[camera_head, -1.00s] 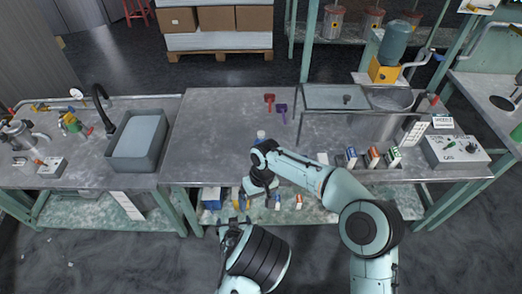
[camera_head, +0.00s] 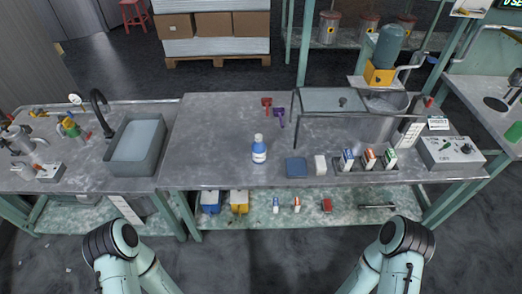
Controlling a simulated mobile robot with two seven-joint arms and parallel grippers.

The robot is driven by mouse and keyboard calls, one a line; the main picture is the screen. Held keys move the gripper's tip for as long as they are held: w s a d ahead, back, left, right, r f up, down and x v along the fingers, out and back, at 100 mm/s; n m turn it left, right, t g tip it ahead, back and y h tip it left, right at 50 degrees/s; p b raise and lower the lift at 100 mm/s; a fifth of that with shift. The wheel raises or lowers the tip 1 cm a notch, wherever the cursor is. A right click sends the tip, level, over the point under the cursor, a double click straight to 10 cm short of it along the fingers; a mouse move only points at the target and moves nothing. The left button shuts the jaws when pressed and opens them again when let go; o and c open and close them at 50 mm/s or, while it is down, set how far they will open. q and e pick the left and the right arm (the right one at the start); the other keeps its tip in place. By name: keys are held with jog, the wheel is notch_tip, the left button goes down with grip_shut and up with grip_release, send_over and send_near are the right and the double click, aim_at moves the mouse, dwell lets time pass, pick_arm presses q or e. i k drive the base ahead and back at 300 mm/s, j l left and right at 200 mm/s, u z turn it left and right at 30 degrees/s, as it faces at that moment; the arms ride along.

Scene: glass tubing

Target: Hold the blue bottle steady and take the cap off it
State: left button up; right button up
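The blue bottle (camera_head: 259,154) stands upright on the grey metal table, near the middle of its front part. It has a white label band and a pale top (camera_head: 258,138). The top looks like a cap, but it is too small to tell cap from neck for sure. Nothing touches the bottle. My two arms show only as links at the bottom left and bottom right of the view, well short of the table. Neither gripper is in view.
Right of the bottle are a dark blue block (camera_head: 296,167), a white block (camera_head: 320,165) and several small cartons (camera_head: 369,159). Red (camera_head: 266,102) and purple (camera_head: 280,115) tools lie behind it. A sink (camera_head: 139,140) is at left, a control box (camera_head: 450,151) at right. The table left of the bottle is clear.

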aim_at(259, 149)
jog(key=i+z, duration=0.25)
jog(key=i, duration=0.2)
jog(key=i+j+z, duration=0.25)
jog(key=i, duration=0.15)
jog(key=l, duration=0.05)
